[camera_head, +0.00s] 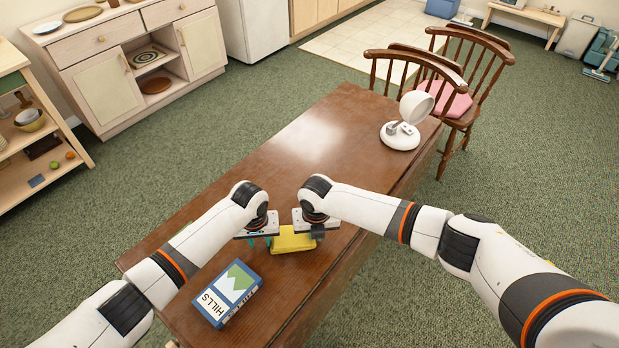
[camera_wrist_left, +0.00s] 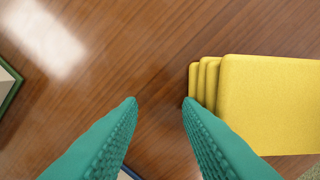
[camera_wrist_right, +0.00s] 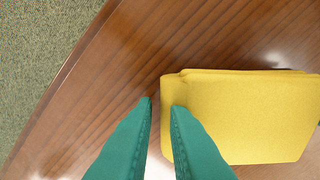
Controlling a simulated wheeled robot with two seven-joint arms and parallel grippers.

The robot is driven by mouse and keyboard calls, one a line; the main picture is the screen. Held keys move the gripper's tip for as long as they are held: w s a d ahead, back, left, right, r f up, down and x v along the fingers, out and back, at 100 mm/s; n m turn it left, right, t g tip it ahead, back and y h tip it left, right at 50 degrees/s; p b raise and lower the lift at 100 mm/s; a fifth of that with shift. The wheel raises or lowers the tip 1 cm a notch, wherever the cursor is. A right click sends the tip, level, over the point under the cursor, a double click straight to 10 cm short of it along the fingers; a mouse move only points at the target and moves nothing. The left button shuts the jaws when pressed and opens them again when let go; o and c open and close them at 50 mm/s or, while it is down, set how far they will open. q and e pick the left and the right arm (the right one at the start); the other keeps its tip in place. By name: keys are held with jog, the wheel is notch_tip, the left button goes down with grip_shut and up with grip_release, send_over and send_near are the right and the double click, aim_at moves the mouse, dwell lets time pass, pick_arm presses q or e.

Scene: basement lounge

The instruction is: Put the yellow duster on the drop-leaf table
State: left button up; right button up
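The yellow duster (camera_head: 293,240), a folded cloth with stacked layers at one edge, appears to lie on the brown drop-leaf table (camera_head: 330,130). My left gripper (camera_head: 262,233) is low over the table at the duster's left side. In the left wrist view its teal fingers (camera_wrist_left: 160,101) are apart with bare wood between them, and the duster (camera_wrist_left: 265,105) is to the right. My right gripper (camera_head: 316,230) is at the duster's right end. In the right wrist view its fingers (camera_wrist_right: 163,104) are narrowly apart, one overlapping the duster (camera_wrist_right: 245,115); a firm hold does not show.
A blue HILLS box (camera_head: 228,293) lies on the table's near part. A white lamp (camera_head: 402,128) stands at the far end, by wooden chairs (camera_head: 460,85). The table's middle is clear. A cabinet (camera_head: 140,60) and a shelf (camera_head: 35,130) stand at left.

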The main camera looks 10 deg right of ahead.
pick_arm(q)
jog(key=shift+o, duration=0.9)
jog(key=shift+d+r, duration=0.1)
jog(key=shift+d, duration=0.3)
pick_arm(e)
jog(key=shift+a+r, duration=0.1)
jog(key=shift+a, duration=0.3)
pick_arm(q)
jog(key=shift+d, duration=0.1)
pick_arm(e)
jog(key=shift+a, duration=0.1)
pick_arm(q)
jog(key=shift+r, duration=0.1)
notch_tip(320, 180, up, 8)
jog(key=shift+s+a+f, duration=0.2)
jog(key=shift+s+a, duration=0.05)
jog(key=shift+s, duration=0.05)
pick_arm(e)
jog(key=shift+r, duration=0.1)
jog(key=shift+c, duration=0.3)
